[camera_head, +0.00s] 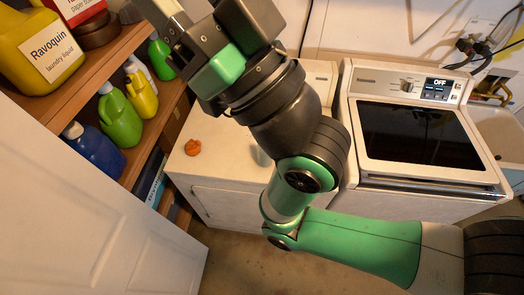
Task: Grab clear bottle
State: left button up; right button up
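No clear bottle can be made out for certain. A small pale, glassy shape (261,157) shows on the white cabinet top, mostly hidden behind my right arm, and I cannot tell what it is. My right arm comes in from the right and reaches up across the middle. Its gripper (163,14) is at the top, in front of the shelves, partly cut off by the picture edge, so its opening is unclear. My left gripper is not in view.
Wooden shelves (135,42) at left hold a yellow laundry jug (36,48), green bottles (119,117), a yellow bottle (142,96) and a blue jug (92,148). An orange lump (193,147) lies on the white cabinet (215,165). A washer (415,135) and sink (503,130) stand right.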

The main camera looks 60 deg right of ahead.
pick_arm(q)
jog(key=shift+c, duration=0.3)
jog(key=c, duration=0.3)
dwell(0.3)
